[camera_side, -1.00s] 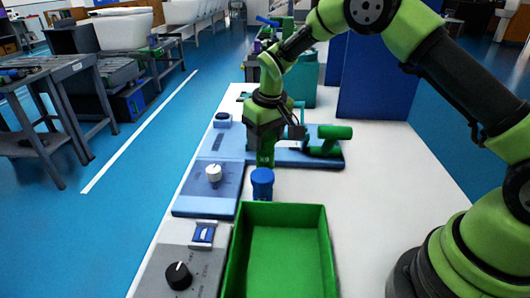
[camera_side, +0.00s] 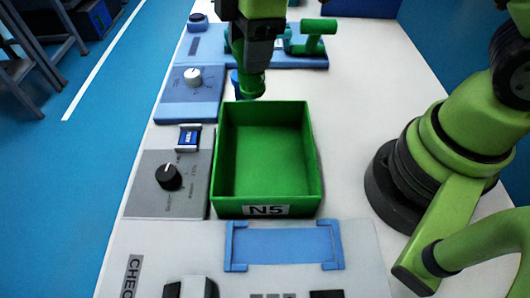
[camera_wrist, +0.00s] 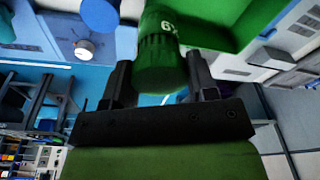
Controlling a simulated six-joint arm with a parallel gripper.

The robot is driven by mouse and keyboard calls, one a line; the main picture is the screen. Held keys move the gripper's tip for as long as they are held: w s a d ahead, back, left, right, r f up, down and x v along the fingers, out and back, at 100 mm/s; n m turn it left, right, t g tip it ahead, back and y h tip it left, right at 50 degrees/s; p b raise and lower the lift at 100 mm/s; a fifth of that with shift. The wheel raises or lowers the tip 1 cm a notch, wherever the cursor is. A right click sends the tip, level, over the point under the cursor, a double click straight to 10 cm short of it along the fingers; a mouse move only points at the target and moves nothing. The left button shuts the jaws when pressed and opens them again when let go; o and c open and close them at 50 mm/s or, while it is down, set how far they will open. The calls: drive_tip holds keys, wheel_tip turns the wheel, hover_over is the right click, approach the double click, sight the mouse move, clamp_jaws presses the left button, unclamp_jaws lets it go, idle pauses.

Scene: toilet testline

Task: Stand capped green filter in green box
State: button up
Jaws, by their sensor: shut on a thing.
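The green box (camera_side: 264,150) stands open and empty on the white bench in the side view, with an "N5" label on its front wall. My gripper (camera_side: 250,62) is above the box's back left rim. It is shut on a green cylindrical filter (camera_side: 252,85) that hangs down, its lower end close to the back wall. In the wrist view the filter (camera_wrist: 160,55) sits between the two fingers of my gripper (camera_wrist: 158,88), with white markings on its side.
A blue cylinder (camera_side: 235,84) stands behind the box's back left corner, partly hidden; it also shows in the wrist view (camera_wrist: 100,14). Panels with a white knob (camera_side: 193,77) and a black knob (camera_side: 169,176) lie left. A blue frame (camera_side: 284,245) lies in front. A green fixture (camera_side: 318,26) stands behind.

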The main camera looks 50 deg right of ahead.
drive_tip(key=shift+s+a+f+n, duration=0.2)
drive_tip(key=shift+s+f+n, duration=0.55)
drive_tip(key=shift+f, duration=0.9)
drive_tip(key=shift+s+a+f+n, duration=0.25)
drive_tip(key=shift+s+f+n, duration=0.45)
drive_tip(key=shift+f, duration=1)
drive_tip(key=shift+s+a+f+n, duration=0.2)
drive_tip(key=shift+s+f+n, duration=0.55)
drive_tip(key=shift+f, duration=0.9)
drive_tip(key=shift+f, duration=0.15)
drive_tip(key=o, duration=0.9)
drive_tip(key=shift+o, duration=0.2)
